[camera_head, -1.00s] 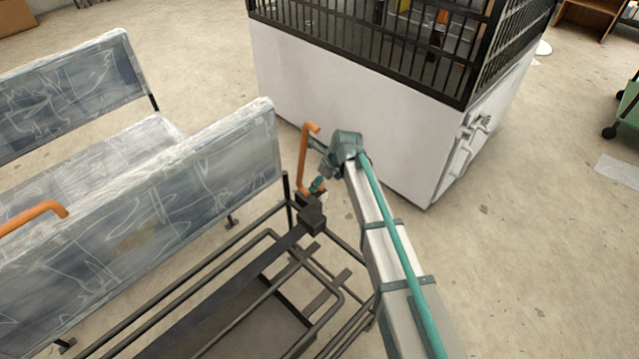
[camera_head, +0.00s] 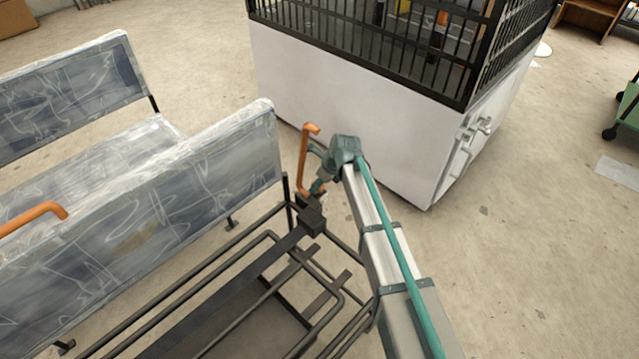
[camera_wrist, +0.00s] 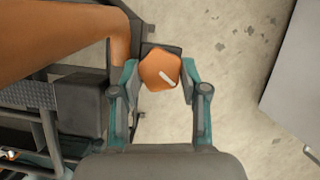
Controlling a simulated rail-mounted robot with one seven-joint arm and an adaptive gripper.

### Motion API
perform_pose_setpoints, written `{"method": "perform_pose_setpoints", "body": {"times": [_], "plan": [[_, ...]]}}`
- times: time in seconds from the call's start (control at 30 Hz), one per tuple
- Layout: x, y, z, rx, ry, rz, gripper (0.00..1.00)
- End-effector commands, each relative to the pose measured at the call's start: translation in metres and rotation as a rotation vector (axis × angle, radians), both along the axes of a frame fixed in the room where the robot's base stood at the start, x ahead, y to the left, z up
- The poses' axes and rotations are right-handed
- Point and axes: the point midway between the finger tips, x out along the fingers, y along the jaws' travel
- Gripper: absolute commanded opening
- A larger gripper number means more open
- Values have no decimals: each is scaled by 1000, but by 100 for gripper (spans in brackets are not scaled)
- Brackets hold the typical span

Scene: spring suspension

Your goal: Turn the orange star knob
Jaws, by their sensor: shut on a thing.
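A dark block shows behind the knob's upper edge. In the head view my gripper (camera_head: 316,186) is at the frame's corner, beside the lower end of an orange handle (camera_head: 304,155). The knob is too small and covered to make out there.
The orange handle also crosses the upper left of the wrist view (camera_wrist: 60,40). A plastic-wrapped seat (camera_head: 200,180) stands at left, and a black tube frame (camera_head: 240,240) below. A white cabinet with a black cage (camera_head: 350,110) stands behind. Bare floor (camera_head: 530,240) lies at right.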

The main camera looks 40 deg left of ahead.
Motion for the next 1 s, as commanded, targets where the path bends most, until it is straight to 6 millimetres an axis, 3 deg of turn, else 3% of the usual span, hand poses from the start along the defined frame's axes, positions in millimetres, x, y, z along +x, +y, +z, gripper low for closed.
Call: {"method": "perform_pose_setpoints", "body": {"times": [1.0], "plan": [[4, 2, 2, 0, 0, 516, 10]]}}
